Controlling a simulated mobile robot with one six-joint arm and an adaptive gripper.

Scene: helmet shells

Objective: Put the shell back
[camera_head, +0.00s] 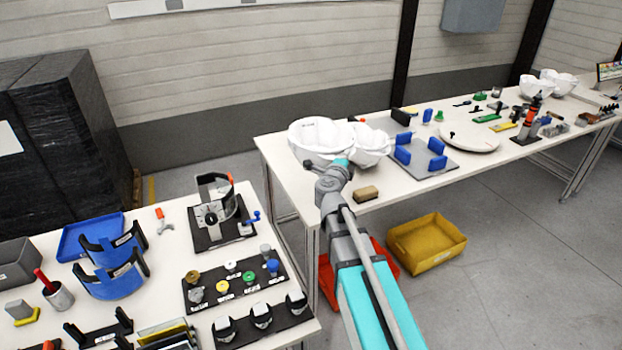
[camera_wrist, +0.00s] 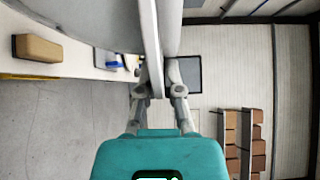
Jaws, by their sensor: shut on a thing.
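My gripper (camera_wrist: 160,92) is shut on the rim of a white helmet shell (camera_wrist: 172,25), which fills the top of the wrist view. In the head view my arm reaches over the left end of the far table, and two white shells show close together there. The left shell (camera_head: 315,135) and the right shell (camera_head: 371,142) overlap in the picture, just beyond my wrist. My gripper's fingers are hidden behind the wrist in the head view. I cannot tell from the head view which of the two shells is held, or whether it touches the table.
The far table (camera_head: 405,186) carries a tan block (camera_head: 366,194), a grey plate with blue blocks (camera_head: 437,164) and a round white disc (camera_head: 469,137). A yellow bin (camera_head: 427,243) and a red bin stand on the floor below. The near table (camera_head: 172,262) holds fixtures and blue cradles.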

